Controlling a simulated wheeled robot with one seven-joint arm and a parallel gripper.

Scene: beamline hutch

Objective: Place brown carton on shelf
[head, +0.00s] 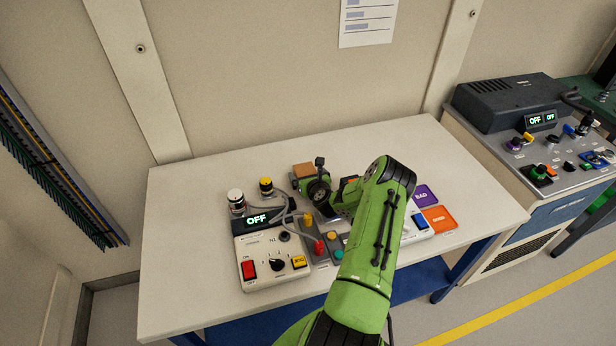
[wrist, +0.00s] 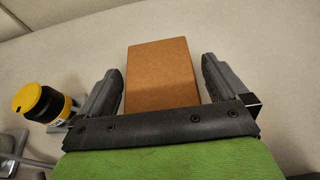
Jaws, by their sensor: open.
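The brown carton (wrist: 161,72) lies on the white table top, between the two fingers of my gripper (wrist: 163,85) in the wrist view. My gripper is open, with a gap between each finger and the carton's sides. In the head view a small part of the carton (head: 303,170) shows just beyond my gripper (head: 304,177), near the back of the table; the rest is hidden behind my wrist.
A control box (head: 270,262) with an OFF display and a yellow-topped knob (head: 266,186) stand left of my gripper. Purple (head: 424,195) and orange (head: 439,218) BAD-type pads lie to the right. The table's left part (head: 180,240) is clear.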

